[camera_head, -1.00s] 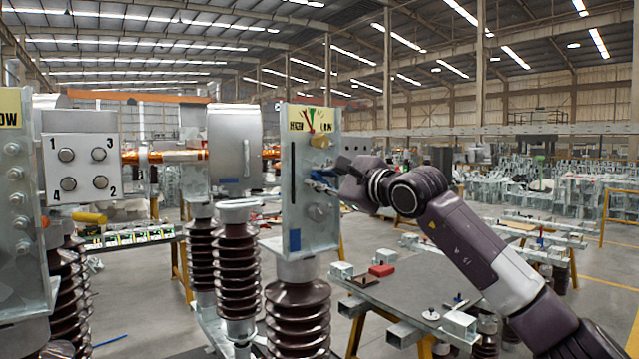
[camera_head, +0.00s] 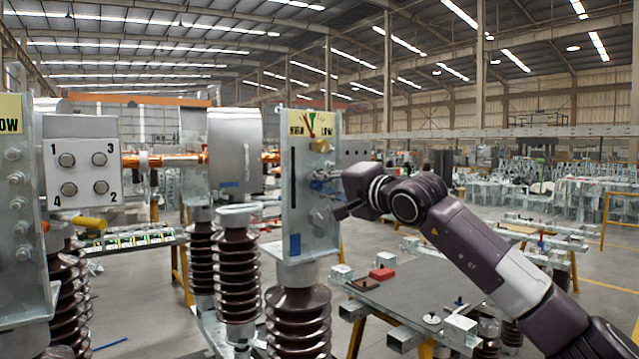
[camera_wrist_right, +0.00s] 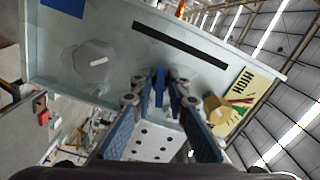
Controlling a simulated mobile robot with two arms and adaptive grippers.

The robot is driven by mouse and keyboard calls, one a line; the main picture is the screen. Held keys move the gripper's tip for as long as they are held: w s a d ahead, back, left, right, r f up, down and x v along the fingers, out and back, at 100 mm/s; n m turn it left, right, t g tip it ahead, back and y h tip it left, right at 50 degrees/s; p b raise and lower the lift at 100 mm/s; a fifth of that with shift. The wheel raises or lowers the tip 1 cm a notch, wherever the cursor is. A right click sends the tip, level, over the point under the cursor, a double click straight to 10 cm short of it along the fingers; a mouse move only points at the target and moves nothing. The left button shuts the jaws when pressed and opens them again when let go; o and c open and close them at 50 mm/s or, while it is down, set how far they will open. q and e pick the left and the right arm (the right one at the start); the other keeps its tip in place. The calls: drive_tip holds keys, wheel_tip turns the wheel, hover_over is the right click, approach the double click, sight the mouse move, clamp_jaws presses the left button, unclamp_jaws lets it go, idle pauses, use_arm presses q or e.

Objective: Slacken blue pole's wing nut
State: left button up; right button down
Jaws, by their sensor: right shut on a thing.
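The blue pole's grey metal panel (camera_head: 312,220) stands in the middle of the head view, with a small blue patch low on its face, a vertical slot, a grey round knob and a yellow gauge label. It also fills the upper part of the right wrist view (camera_wrist_right: 60,52). My right gripper (camera_head: 322,184) is at the panel's face, right of the slot. In the right wrist view its blue-padded fingers (camera_wrist_right: 161,100) are shut on the blue wing nut (camera_wrist_right: 159,80), between the knob and the gauge. My left gripper is not in view.
Brown ribbed insulators (camera_head: 298,318) stand under the panel.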

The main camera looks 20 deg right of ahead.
drive_tip(key=n, duration=0.2)
drive_tip(key=n+p, duration=0.1)
drive_tip(key=n, duration=0.3)
drive_tip(key=shift+f, duration=0.3)
drive_tip(key=shift+w+f+n+p, duration=0.15)
drive_tip(key=shift+n+p, duration=0.35)
drive_tip(key=shift+n, duration=0.8)
drive_tip(key=shift+f, duration=0.1)
drive_tip(key=c, duration=1.9)
unclamp_jaws()
drive_tip(key=shift+s+r, duration=0.2)
drive_tip(key=shift+r, duration=0.1)
drive_tip(key=shift+d, duration=0.1)
drive_tip(key=v, duration=1.2)
